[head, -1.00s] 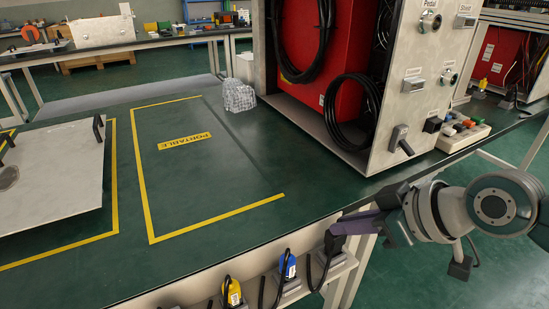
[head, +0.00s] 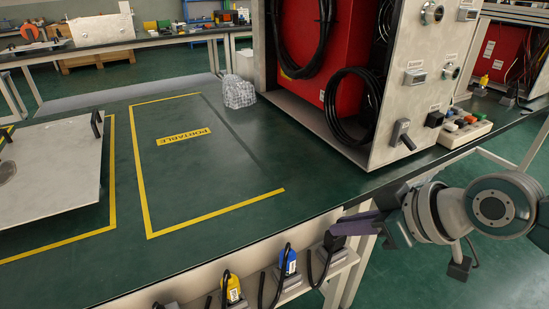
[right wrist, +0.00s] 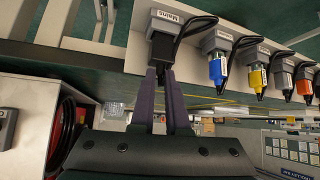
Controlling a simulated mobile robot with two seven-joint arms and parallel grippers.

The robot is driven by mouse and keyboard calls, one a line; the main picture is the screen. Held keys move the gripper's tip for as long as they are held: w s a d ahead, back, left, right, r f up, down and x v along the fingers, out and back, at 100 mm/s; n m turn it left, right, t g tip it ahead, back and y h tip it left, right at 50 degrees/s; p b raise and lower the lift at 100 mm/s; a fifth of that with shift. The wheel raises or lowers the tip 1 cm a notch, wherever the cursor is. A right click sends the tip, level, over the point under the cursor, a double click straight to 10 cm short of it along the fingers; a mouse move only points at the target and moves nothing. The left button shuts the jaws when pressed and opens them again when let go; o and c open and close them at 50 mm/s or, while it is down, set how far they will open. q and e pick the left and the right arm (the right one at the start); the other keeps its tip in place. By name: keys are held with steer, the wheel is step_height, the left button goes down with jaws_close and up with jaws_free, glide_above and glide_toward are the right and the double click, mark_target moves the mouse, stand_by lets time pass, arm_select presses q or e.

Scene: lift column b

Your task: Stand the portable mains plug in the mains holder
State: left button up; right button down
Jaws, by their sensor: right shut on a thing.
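The mains plug (right wrist: 161,49) is black, with a black cable, and shows in the right wrist view at the grey holder labelled Mains (right wrist: 164,17). The plug's end meets the holder's opening; how deep it sits I cannot tell. In the head view the plug (head: 334,241) is at the right end of the holder row below the table's front edge. My right gripper (head: 347,228) has its purple fingers shut on the plug; in the right wrist view the fingertips (right wrist: 162,73) are on either side of it. My left gripper is not in view.
A blue plug (head: 288,261) and a yellow plug (head: 232,288) stand in neighbouring holders, with cables hanging close. The table's front edge is just above. A yellow-outlined area marked PORTABLE (head: 184,138) is empty. An open cabinet with a red unit (head: 348,60) stands behind.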

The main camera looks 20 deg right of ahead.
steer(key=shift+f, duration=0.2)
steer(key=c, duration=0.8)
jaws_free()
steer(key=shift+c, duration=0.2)
steer(key=shift+r, duration=0.1)
step_height(320, 180, up, 9)
steer(key=p, duration=0.9)
